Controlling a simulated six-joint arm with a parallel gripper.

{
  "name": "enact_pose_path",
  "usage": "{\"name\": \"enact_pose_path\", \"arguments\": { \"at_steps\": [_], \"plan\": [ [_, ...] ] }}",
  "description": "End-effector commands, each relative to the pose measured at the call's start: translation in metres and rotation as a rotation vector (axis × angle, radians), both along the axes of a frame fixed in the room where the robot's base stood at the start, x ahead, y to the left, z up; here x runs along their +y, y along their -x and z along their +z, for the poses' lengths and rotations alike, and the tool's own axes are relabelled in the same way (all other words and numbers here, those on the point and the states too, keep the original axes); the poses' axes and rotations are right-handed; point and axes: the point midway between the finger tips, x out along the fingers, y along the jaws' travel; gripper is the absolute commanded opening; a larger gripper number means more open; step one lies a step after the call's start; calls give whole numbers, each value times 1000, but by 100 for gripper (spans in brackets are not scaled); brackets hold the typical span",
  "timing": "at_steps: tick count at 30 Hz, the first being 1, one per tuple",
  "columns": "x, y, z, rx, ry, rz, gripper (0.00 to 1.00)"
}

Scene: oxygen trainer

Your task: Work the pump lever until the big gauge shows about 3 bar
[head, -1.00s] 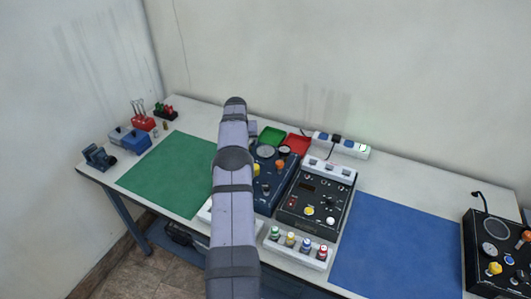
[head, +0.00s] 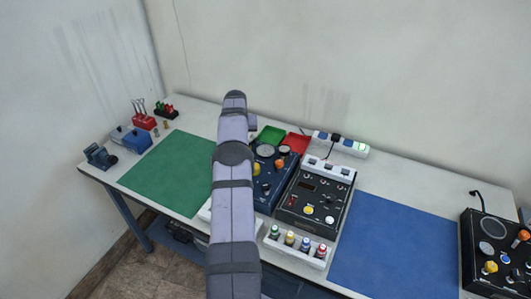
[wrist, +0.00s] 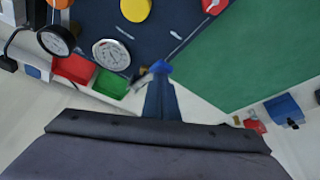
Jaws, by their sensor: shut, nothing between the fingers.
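The dark blue trainer panel (head: 267,190) stands mid-table, partly hidden by my arm. The big white-faced gauge (head: 266,151) is at its far end and shows larger in the wrist view (wrist: 112,54); its needle is too small to read. My gripper (wrist: 160,70) is shut and empty, a narrow dark shape with a blue tip over the panel's edge, just right of and below the gauge in the wrist view. A small grey and dark piece (wrist: 139,78) lies beside the fingertips; I cannot tell if it is the pump lever. My arm hides the gripper in the head view.
A black-rimmed gauge (wrist: 57,40) and yellow knob (wrist: 135,8) are on the panel. Green (head: 271,136) and red (head: 297,142) trays lie behind it. A black control box (head: 316,198) stands right of it. The green mat (head: 175,172) and blue mat (head: 395,245) are clear.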

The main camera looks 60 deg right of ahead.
Motion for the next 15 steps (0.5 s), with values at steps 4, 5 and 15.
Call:
{"name": "enact_pose_path", "arguments": {
  "at_steps": [4,5,15],
  "plan": [
    [0,0,-3,0,0,0,0],
    [0,0,-4,0,0,0,0],
    [0,0,-19,0,-1,0,0]
  ]
}}
